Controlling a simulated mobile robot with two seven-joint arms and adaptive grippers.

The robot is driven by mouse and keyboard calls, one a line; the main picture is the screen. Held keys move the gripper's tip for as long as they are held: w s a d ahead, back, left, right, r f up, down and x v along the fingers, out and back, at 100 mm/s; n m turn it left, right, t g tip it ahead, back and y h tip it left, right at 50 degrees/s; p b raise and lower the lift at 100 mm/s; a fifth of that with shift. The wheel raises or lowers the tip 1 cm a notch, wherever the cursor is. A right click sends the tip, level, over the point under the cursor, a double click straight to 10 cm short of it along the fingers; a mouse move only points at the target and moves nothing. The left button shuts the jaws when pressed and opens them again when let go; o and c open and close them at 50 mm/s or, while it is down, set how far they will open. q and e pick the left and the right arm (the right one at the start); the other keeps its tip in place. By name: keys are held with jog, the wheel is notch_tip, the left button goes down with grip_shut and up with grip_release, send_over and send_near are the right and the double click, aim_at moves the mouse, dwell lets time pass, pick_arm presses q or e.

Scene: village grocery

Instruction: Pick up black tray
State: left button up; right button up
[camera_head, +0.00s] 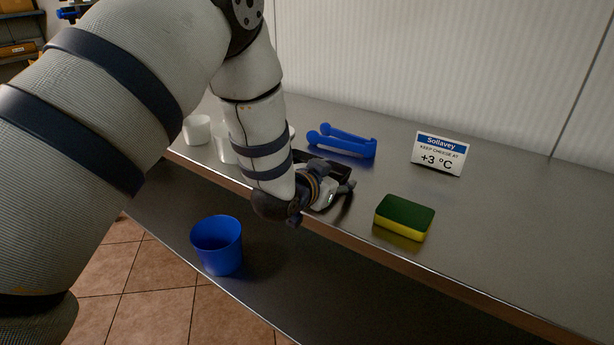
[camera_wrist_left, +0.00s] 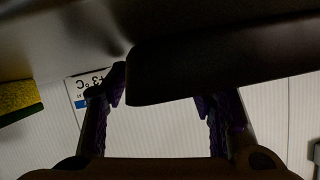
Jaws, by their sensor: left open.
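The black tray (camera_head: 322,158) lies on the steel counter near its front edge, partly hidden behind my left gripper (camera_head: 343,190) in the head view. In the left wrist view the tray is a dark shape (camera_wrist_left: 225,60) across the upper right. My left gripper's two fingers (camera_wrist_left: 160,98) are apart in that view, and the tray's lower edge shows between and above their tips. I cannot tell whether either finger touches the tray. My right gripper is in neither view.
White cups (camera_head: 197,129) stand left. A blue cup (camera_head: 217,245) is on the lower shelf. The counter's right side is clear.

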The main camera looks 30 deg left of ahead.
pick_arm(q)
grip_shut()
jog(key=shift+s+f, duration=0.1)
dwell(0.4)
